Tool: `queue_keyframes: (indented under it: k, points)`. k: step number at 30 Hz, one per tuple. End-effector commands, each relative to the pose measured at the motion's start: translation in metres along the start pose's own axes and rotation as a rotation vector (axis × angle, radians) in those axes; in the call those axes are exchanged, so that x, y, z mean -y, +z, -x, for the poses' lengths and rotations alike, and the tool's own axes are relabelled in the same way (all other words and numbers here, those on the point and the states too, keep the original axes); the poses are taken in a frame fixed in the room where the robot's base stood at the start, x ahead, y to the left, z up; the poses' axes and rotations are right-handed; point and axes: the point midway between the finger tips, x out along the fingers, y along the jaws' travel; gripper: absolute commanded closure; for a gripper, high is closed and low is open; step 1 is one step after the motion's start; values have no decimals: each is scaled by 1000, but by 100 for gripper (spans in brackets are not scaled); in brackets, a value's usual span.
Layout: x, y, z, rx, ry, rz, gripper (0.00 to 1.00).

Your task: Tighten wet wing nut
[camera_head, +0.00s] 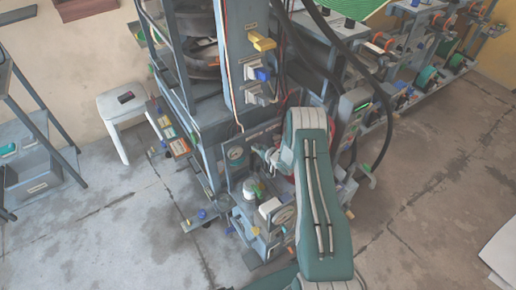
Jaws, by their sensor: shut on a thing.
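The plate press (233,60) is a tall grey frame in the middle of the head view. My green and white arm reaches up from the bottom edge and bends over the front of the press. My gripper (264,157) is small in the picture, left of the arm's upper end and right of a round gauge (236,154). It is shut on a small part there, which fits the wing nut. The nut itself is hidden or too small to make out, and its wetness cannot be seen.
A yellow lever (262,41) and a blue switch (262,74) sit on the press column. A white stool (122,106) stands left. A rack with coloured reels (427,77) stands back right. Dark hoses hang near my arm. The concrete floor (440,190) at right is mostly clear.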

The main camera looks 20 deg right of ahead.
Motion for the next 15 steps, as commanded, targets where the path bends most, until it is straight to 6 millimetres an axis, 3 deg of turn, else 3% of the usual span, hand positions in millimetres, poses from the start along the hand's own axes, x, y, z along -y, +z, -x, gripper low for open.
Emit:
queue_keyframes:
  k: [15]
  points:
    - [-4,-1,-1,-5,-186,-450,100]
